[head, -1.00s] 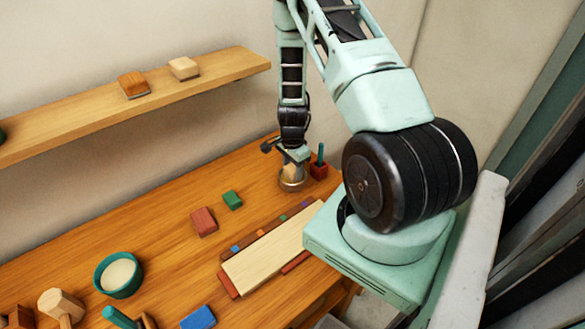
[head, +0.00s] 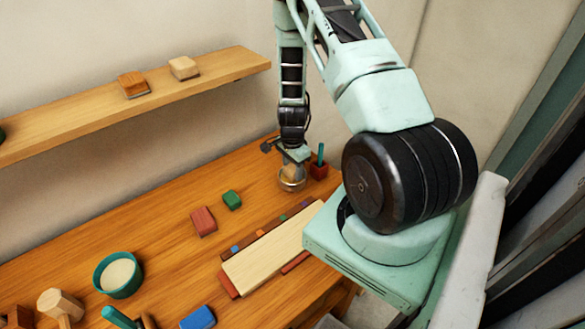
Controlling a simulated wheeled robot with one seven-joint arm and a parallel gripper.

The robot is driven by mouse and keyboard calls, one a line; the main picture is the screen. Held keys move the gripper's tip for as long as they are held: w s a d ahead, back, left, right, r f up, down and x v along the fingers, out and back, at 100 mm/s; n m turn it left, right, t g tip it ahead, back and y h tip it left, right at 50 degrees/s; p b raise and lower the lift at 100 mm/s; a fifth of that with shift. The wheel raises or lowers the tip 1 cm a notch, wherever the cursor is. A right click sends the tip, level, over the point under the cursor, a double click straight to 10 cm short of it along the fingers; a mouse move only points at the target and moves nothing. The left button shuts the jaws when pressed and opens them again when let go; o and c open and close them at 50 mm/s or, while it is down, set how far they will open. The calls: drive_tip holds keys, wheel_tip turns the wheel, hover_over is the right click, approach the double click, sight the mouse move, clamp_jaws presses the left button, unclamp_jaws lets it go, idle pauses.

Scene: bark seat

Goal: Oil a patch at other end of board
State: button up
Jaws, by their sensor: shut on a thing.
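The pale wooden board (head: 270,252) lies on the bench, with reddish strips along its edges and several small coloured pieces by its far long edge. Part of its right end is hidden behind my mint-green arm base. My gripper (head: 291,163) points down at the back of the bench, beyond the board. It is shut on a small tan piece (head: 289,173), which is at or inside a small round dish (head: 292,185). I cannot tell whether the piece touches the dish's bottom. No oil patch can be made out on the visible board.
A dark red block with a green peg (head: 319,165) stands just right of the dish. A green block (head: 232,200), a red block (head: 203,221), a teal bowl (head: 118,275), a wooden mallet (head: 60,305) and a blue block (head: 198,318) lie left of the board. A shelf (head: 140,105) runs above.

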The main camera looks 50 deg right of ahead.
sight(293, 168)
drive_tip(key=shift+s, duration=0.1)
drive_tip(key=shift+r+p, duration=2.45)
drive_tip(key=shift+r, duration=1.05)
